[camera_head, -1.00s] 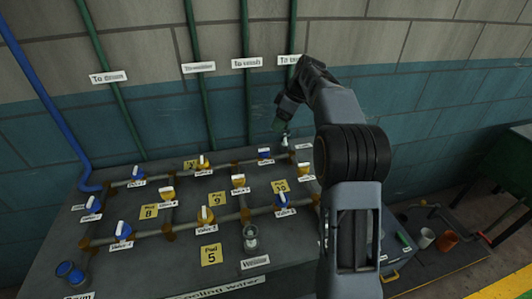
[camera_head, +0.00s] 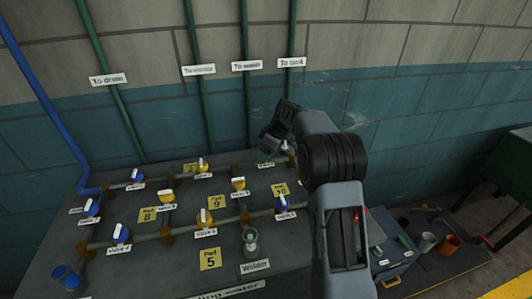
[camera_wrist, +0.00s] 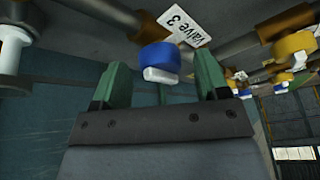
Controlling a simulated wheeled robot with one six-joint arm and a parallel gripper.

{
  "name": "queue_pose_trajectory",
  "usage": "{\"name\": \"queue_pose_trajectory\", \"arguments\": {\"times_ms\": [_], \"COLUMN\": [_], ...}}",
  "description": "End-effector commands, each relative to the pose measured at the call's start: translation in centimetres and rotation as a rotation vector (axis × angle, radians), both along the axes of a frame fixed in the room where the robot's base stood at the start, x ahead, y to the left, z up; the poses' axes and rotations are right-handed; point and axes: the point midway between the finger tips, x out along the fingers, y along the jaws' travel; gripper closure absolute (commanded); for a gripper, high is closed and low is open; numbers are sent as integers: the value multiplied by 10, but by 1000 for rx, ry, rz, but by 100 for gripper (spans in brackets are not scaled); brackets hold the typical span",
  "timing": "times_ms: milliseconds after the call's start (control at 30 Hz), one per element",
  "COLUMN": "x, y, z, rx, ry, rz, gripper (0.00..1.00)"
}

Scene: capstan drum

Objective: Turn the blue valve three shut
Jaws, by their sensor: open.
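The blue valve three (camera_wrist: 160,55) shows in the wrist view beside its white "Valve 3" label (camera_wrist: 185,27). It is a round blue knob with a white bar on it. My gripper (camera_wrist: 162,82) is open, with one green finger on each side of the knob and a visible gap on both sides. I cannot tell how deep the knob sits between the fingers. In the head view my gripper (camera_head: 268,148) is at the back right of the bench and hides valve three.
Other blue and yellow valves stand along the pipes, including a yellow one (camera_wrist: 292,46) near valve three in the wrist view. A white-topped fitting (camera_wrist: 12,50) is at the left there.

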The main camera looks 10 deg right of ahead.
Motion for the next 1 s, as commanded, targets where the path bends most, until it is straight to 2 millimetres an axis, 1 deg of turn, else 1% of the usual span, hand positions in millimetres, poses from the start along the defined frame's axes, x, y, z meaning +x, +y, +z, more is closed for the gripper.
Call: {"name": "queue_pose_trajectory", "arguments": {"times_ms": [333, 367, 833, 867, 1000], "x": [0, 0, 0, 0, 0], "y": [1, 1, 1, 1, 1], "z": [-3, -3, -2, -2, -3], "rx": [0, 0, 0, 0, 0], "ry": [0, 0, 0, 0, 1], "rz": [0, 0, 0, 0, -9], "gripper": [32, 34, 79, 80, 80]}}
